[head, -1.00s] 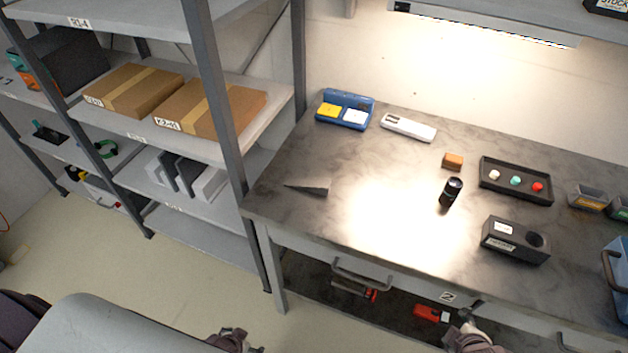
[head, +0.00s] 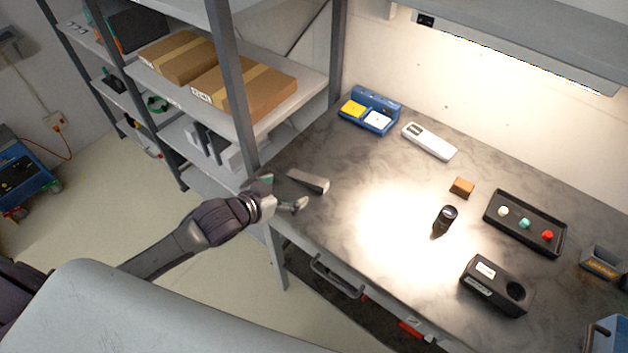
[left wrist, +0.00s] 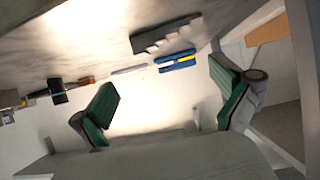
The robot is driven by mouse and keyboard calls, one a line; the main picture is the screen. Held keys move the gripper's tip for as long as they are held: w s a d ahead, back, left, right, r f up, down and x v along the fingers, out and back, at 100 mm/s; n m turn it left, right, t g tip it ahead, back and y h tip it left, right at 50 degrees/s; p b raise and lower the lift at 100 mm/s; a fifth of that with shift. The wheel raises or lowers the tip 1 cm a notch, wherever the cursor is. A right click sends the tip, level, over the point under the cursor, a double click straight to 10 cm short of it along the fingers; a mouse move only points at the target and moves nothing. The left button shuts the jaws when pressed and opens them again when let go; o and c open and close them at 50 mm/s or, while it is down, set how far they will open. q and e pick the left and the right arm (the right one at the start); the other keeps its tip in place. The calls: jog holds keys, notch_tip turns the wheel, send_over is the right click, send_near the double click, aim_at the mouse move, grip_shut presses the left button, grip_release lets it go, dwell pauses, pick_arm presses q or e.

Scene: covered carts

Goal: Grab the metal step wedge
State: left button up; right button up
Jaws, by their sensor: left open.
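The metal step wedge (head: 309,181) is a small grey piece lying on the left end of the dark worktop. In the left wrist view its stepped side shows as a dark grey block (left wrist: 165,36) beyond the fingers. My left gripper (head: 286,192) is at the worktop's left front corner, just left of the wedge and apart from it. Its two green-padded fingers (left wrist: 167,103) are spread wide with nothing between them. My right gripper is not in view.
A shelf rack (head: 238,90) with cardboard boxes (head: 255,88) stands close on the left. Behind the wedge are a blue holder (head: 370,112) and a white device (head: 429,141). A black cylinder (head: 445,217) stands farther right. The worktop between is clear.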

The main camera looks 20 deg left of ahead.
aim_at(315, 178)
pick_arm(q)
jog(key=x, duration=0.6)
jog(key=shift+w+d+f+p, duration=0.1)
jog(key=shift+w+d+p, duration=0.1)
jog(key=shift+w+p, duration=0.1)
jog(key=shift+w+d+f+p, duration=0.1)
jog(key=shift+w+f+p, duration=0.1)
jog(key=shift+w+p, duration=0.1)
jog(key=x, duration=0.3)
jog(key=shift+d+f+p, duration=0.1)
jog(key=shift+f+p, duration=0.05)
jog(key=shift+p, duration=0.25)
jog(key=shift+w+d+f, duration=0.15)
jog(key=shift+w+f, duration=0.2)
jog(key=shift+w, duration=0.1)
jog(key=c, duration=1.1)
jog(key=shift+r, duration=0.1)
